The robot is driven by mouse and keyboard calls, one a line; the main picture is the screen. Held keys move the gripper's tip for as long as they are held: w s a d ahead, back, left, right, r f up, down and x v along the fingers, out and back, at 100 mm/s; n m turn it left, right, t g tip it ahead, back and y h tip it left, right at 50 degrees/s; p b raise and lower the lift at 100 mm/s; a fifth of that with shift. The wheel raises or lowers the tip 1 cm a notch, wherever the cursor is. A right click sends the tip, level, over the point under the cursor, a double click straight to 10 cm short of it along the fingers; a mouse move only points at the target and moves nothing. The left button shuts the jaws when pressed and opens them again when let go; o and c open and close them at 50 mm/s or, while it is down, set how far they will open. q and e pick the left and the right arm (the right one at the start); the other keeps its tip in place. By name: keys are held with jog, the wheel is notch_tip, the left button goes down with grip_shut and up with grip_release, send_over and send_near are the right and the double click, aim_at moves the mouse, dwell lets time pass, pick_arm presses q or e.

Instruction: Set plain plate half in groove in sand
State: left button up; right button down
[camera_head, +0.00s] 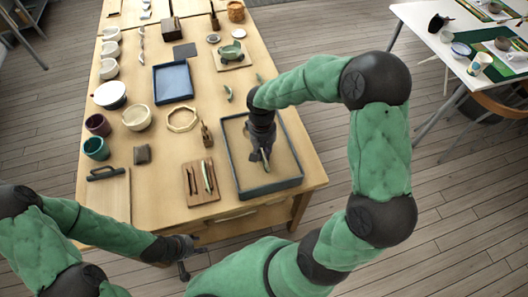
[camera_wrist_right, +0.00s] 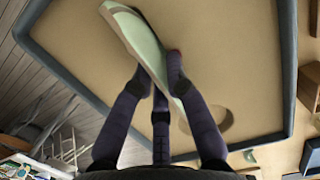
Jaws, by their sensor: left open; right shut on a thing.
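The plain plate half (camera_wrist_right: 138,38) is a pale green piece with a tan edge, seen nearly edge-on in the right wrist view. My right gripper (camera_wrist_right: 160,72) is shut on it. In the head view the plate half (camera_head: 265,160) hangs below my right gripper (camera_head: 262,148), over the dark-rimmed sand tray (camera_head: 237,191). I cannot tell whether it touches the sand. A curved brown mark in the sand (camera_wrist_right: 224,120), perhaps the groove, shows beside the right fingers in the wrist view, apart from the plate half. My left gripper (camera_head: 187,264) is open and empty, off the table's front edge.
A wooden board (camera_head: 190,184) with slim tools lies left of the sand tray. A blue tray (camera_head: 173,83), an octagonal ring (camera_head: 182,118) and several bowls stand farther back. Small green shards (camera_head: 228,93) lie behind the sand tray. A white table (camera_head: 455,50) stands at right.

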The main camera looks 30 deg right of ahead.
dwell(0.8)
jog(key=c, duration=0.7)
grip_release()
jog(key=shift+r, duration=0.1)
jog(key=shift+r+p, duration=2.35)
jog(key=shift+r, duration=0.55)
jog(key=shift+f, duration=0.1)
